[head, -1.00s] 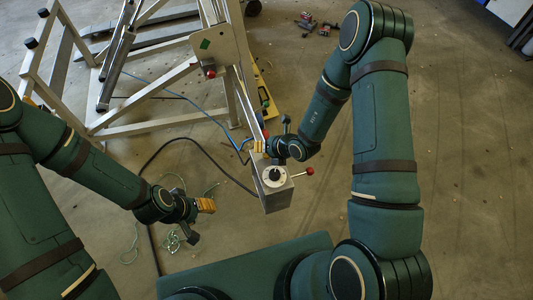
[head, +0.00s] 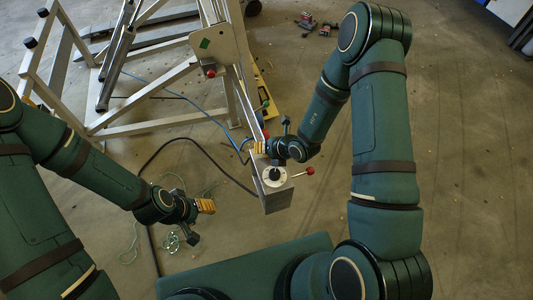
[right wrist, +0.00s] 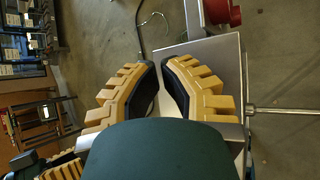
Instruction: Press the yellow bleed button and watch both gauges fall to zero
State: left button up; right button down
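A grey metal box (head: 279,197) has a round white dial (head: 273,177) with a dark centre on its top; its reading is too small to tell. My right gripper (head: 258,147) is at the box's far end, with its yellow fingers over that edge. In the right wrist view its fingers (right wrist: 160,67) are drawn together with only a narrow gap and nothing held, above the box's plate (right wrist: 207,55). I cannot make out the yellow button or a second gauge. My left gripper (head: 206,206) hangs left of the box, apart from it; its finger gap is unclear.
A lever with a red knob (head: 310,171) sticks out right of the box. A pale metal frame (head: 160,95) stands at the upper left. A black hose (head: 190,139) and blue line (head: 185,97) run nearby. The floor at right is mostly clear.

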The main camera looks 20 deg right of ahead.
jog(key=shift+f+b, duration=0.35)
jog(key=shift+f, duration=0.05)
dwell(0.5)
jog(key=shift+r, duration=0.1)
jog(key=shift+r+p, duration=0.65)
jog(key=shift+r, duration=0.05)
jog(key=shift+r+p, duration=1.9)
jog(key=shift+r, duration=0.65)
